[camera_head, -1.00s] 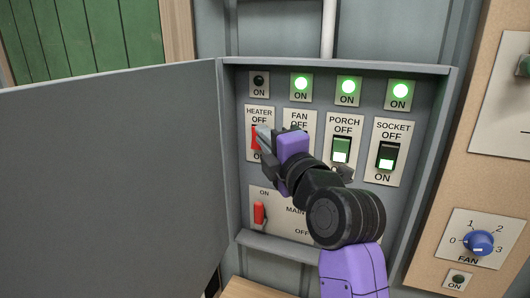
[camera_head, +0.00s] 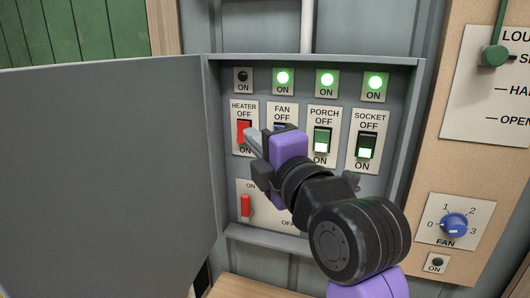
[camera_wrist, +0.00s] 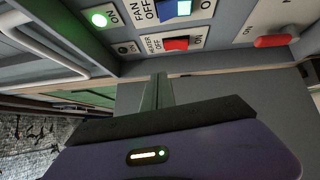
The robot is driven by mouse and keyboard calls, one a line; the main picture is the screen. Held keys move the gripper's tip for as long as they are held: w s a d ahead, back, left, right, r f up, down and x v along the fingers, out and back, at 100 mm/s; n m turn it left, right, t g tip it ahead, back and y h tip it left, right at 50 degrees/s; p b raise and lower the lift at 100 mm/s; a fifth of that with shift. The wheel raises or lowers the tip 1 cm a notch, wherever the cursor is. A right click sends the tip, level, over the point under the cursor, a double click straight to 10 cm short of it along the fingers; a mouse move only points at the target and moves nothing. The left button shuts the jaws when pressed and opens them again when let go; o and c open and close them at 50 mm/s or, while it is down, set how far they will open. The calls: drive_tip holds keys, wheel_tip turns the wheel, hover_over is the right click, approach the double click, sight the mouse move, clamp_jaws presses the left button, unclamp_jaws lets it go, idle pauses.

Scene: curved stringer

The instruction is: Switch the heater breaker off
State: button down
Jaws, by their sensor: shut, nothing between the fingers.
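The heater breaker (camera_head: 243,131) is a red rocker on a plate marked HEATER, OFF above and ON below, at the left of the breaker row. In the wrist view the red rocker (camera_wrist: 176,44) shows beyond the shut fingers (camera_wrist: 158,90), with a small gap in the picture.
The fan breaker (camera_wrist: 174,9) is close beside the heater breaker. The porch breaker (camera_head: 321,140) and socket breaker (camera_head: 366,146) have lit lamps above. A red main lever (camera_head: 245,205) sits below. The open box door (camera_head: 105,180) fills the left side.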

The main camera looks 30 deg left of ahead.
drive_tip(key=v, duration=0.4)
drive_tip(key=shift+r+b, duration=0.3)
drive_tip(key=shift+b, duration=0.05)
